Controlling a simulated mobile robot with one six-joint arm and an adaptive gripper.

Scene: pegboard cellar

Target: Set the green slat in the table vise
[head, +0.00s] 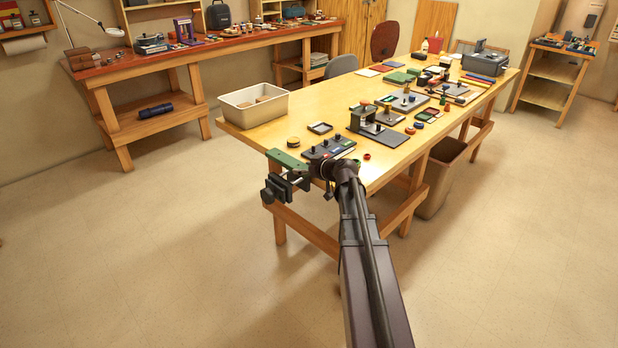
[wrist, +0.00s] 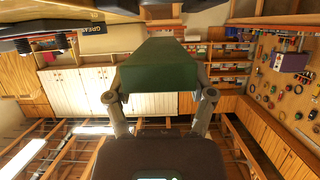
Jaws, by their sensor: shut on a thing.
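The green slat (head: 287,162) is held out to the left of my gripper (head: 318,177) at the near table corner in the head view. In the wrist view the slat (wrist: 158,65) lies between the two fingers of my gripper (wrist: 158,92), which is shut on it. The dark table vise (head: 279,189) sits at the table's near left corner, just below the slat in the head picture. Whether the slat touches the vise or sits between its jaws cannot be told. My arm hides part of the table edge there.
On the wooden table (head: 290,125), a dark board with knobs (head: 330,148) lies close to the vise. A white bin (head: 253,104) stands at the left end, and small tools crowd the right side. The floor left of the table is clear.

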